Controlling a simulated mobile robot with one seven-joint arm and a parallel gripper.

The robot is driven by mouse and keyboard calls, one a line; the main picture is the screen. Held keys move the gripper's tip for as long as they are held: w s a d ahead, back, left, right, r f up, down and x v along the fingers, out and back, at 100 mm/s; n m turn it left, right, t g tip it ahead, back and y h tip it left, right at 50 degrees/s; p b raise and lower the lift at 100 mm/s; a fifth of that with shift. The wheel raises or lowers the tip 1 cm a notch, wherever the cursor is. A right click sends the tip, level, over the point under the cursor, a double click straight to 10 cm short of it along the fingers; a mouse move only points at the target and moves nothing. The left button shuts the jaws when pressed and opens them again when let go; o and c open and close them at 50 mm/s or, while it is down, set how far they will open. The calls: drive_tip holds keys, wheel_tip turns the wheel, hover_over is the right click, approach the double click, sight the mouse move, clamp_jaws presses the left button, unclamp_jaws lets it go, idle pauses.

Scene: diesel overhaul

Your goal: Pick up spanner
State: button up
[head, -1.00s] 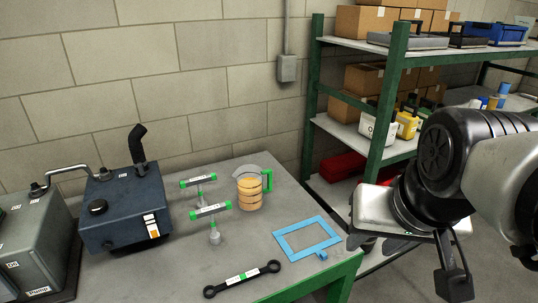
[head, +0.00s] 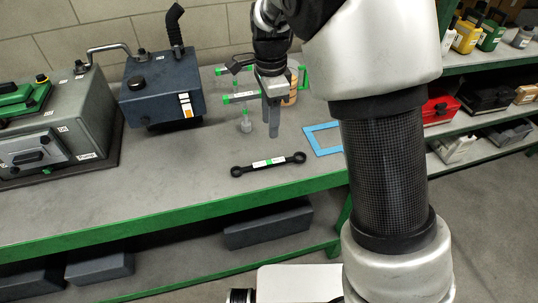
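The spanner (head: 268,163) is black with a ring at each end and a white and green label at its middle. It lies flat on the grey workbench (head: 190,185), near the front edge. My gripper (head: 272,145) points down above the bench, just behind the spanner in the picture. Its two grey fingers look apart by a narrow gap, with nothing seen between them. I cannot tell its exact height above the bench. My arm covers part of the bench's right side.
Two green-handled T-shaped tools (head: 240,97) and an orange-filled jug (head: 291,92) stand behind my gripper. A blue gasket frame (head: 322,139) lies to the right, partly hidden by my arm. A dark blue box (head: 160,88) and a grey machine (head: 60,115) stand at left.

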hover_over(269, 161)
drive_tip(key=f, duration=0.9)
drive_tip(key=shift+s+d+f, duration=0.15)
drive_tip(key=shift+d+f, duration=0.05)
drive_tip(key=shift+a+f, duration=0.2)
drive_tip(key=shift+f, duration=2.5)
clamp_jaws()
